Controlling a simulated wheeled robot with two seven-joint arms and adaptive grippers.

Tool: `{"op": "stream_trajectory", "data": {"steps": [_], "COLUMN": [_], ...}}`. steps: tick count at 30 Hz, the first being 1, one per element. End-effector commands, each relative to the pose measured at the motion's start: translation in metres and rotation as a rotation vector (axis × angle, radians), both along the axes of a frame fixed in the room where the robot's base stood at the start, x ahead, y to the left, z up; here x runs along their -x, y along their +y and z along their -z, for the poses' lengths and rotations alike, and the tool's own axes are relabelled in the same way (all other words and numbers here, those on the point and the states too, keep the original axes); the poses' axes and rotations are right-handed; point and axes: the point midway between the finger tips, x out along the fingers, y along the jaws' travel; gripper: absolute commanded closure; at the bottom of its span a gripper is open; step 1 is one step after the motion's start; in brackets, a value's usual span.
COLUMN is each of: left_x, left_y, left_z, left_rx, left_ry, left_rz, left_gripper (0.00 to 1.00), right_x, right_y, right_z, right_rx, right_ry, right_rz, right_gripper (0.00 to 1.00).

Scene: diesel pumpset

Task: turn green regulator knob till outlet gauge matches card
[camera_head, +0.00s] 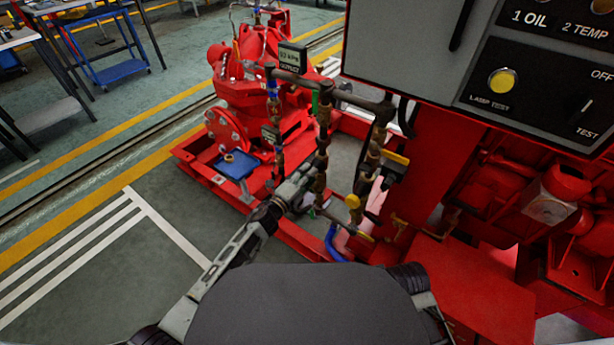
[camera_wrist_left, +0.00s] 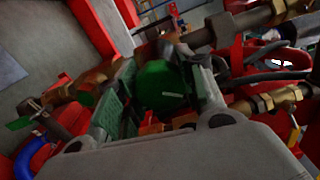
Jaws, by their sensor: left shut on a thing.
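The green regulator knob (camera_wrist_left: 163,88) shows in the left wrist view between the two fingers of my left gripper (camera_wrist_left: 165,72), which is shut on it. In the head view my left gripper (camera_head: 306,180) reaches in to the brass and dark pipework, and the knob is hidden there. The outlet gauge (camera_head: 290,57) is a dark box with a pale display at the top of the pipework; it seems to read about 93 kPa, but the digits are small. A smaller dark display (camera_head: 270,133) sits lower on the left pipe, unreadable. I cannot make out the card. My right gripper is not in view.
Pipes and valves with yellow handles (camera_head: 396,157) crowd right of my left gripper. A grey control panel (camera_head: 545,85) stands at upper right. A red pump (camera_head: 245,90) on a red base frame stands behind, with a blue tray (camera_head: 237,165). Open floor lies left.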

Motion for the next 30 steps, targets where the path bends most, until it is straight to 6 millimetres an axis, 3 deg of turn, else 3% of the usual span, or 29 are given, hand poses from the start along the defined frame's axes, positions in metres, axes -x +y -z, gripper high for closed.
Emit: {"op": "stream_trajectory", "data": {"steps": [1,2,6,20,30], "left_x": [0.000,0.000,0.000,0.002,0.020], "left_y": [0.001,0.001,0.001,0.002,0.015], "left_z": [0.001,0.001,0.001,0.000,0.001], "left_rx": [-0.002,-0.002,-0.002,-0.002,-0.004], "left_ry": [0.001,0.001,0.001,0.000,0.000], "left_rz": [-0.001,-0.001,-0.001,0.000,0.000], "left_gripper": [0.85,0.57,0.39,0.38,0.38], "right_x": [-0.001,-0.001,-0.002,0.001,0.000], "right_y": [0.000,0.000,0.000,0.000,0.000], "right_z": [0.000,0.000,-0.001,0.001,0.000], "right_rx": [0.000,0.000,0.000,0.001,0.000], "right_ry": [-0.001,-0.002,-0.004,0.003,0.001], "right_rz": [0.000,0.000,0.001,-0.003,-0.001], "right_gripper": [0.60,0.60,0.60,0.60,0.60]}}
